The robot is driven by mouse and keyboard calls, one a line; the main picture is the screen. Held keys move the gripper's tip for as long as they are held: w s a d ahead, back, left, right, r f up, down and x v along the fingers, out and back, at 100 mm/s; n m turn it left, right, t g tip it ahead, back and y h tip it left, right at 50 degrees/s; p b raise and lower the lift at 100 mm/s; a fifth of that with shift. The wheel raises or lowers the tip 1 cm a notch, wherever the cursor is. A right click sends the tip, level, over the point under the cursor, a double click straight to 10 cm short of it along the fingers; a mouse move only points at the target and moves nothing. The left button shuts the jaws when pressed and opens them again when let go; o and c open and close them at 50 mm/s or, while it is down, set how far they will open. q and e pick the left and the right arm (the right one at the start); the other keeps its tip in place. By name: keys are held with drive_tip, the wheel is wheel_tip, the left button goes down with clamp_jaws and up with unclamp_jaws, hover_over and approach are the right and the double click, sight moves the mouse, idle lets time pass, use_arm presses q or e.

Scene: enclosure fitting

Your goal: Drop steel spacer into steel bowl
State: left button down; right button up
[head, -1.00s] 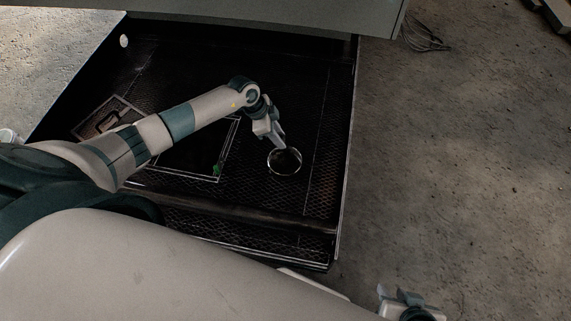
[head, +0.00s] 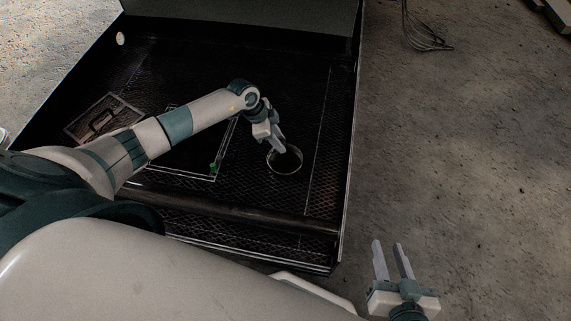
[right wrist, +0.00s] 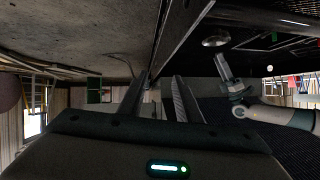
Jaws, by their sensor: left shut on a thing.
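The steel bowl (head: 285,170) is a small round metal dish on the dark mesh floor of the enclosure. My left gripper (head: 282,149) is shut, its fingertips pointing down at the bowl's upper rim. The steel spacer it holds is too small or hidden to make out. In the right wrist view the bowl (right wrist: 215,42) shows near the left gripper's fingertips (right wrist: 220,60). I cannot tell whether the fingertips touch the bowl. My right gripper (head: 391,247) is open and empty, outside the enclosure over the concrete floor.
The enclosure (head: 347,150) has a raised side edge and a front bar (head: 240,213). A grey panel (head: 240,14) stands at its back. A framed panel with a green part (head: 214,168) lies left of the bowl. Loose cables (head: 428,38) lie on the floor at right.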

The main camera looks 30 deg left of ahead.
use_arm(q)
drive_tip(key=shift+f+b, duration=0.7)
drive_tip(key=shift+b, duration=0.1)
use_arm(e)
wheel_tip(320, 180, up, 7)
drive_tip(key=w+a+t+y, duration=0.1)
drive_tip(key=w+a+t, duration=0.1)
drive_tip(key=t, duration=0.2)
drive_tip(key=shift+f, duration=0.15)
use_arm(q)
drive_tip(key=c, duration=1.3)
unclamp_jaws()
drive_tip(key=shift+f, duration=0.1)
